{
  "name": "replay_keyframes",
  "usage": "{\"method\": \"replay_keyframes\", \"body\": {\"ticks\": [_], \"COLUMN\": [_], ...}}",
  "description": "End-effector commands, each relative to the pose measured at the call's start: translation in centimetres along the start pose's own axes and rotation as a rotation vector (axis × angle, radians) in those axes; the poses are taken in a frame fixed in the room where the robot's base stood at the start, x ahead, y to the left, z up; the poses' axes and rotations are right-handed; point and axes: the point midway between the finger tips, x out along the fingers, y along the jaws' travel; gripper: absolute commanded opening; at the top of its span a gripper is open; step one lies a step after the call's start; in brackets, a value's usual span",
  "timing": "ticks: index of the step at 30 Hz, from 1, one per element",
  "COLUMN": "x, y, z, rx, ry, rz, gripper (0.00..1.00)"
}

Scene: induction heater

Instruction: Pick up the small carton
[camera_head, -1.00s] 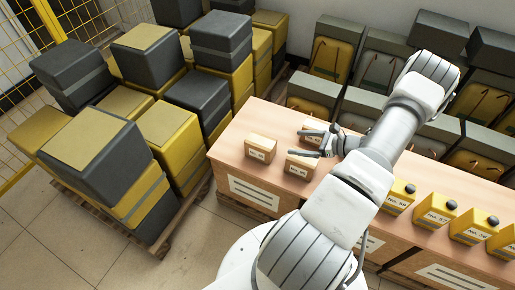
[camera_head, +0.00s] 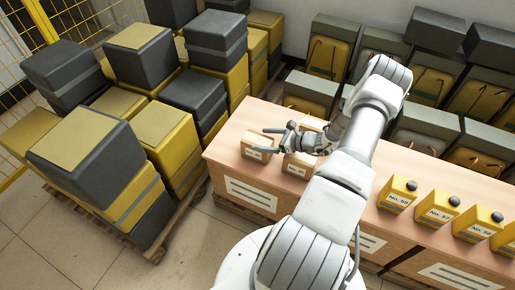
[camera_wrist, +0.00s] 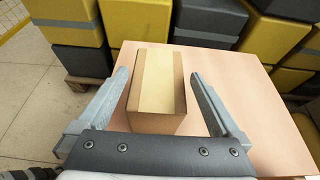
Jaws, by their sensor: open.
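In the wrist view the carton (camera_wrist: 158,88) lies between the two spread fingers of my gripper (camera_wrist: 159,76), with a gap on each side. I cannot tell how far the fingertips are above the table. A second carton (camera_head: 298,165) stands just to the right, partly under my gripper. A third (camera_head: 312,124) is behind it, partly hidden by my arm.
The wooden table (camera_head: 232,160) has a row of yellow labelled boxes (camera_head: 397,193) on its right part. Stacked black and yellow crates (camera_head: 95,150) stand on a pallet to the left. More crates line the wall behind.

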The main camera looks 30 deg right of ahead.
Motion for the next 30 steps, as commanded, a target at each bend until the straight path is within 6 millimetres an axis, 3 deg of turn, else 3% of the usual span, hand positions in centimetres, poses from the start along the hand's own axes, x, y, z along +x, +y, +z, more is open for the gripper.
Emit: {"method": "replay_keyframes", "body": {"ticks": [6, 14, 30], "x": [3.5, 3.9, 3.8], "y": [0.2, 0.1, 0.2], "z": [-0.5, -0.3, -0.4], "rx": [-0.002, 0.000, 0.000], "ry": [-0.001, 0.001, 0.001], "rz": [0.003, 0.000, 0.001], "gripper": [1.00, 1.00, 0.05]}}
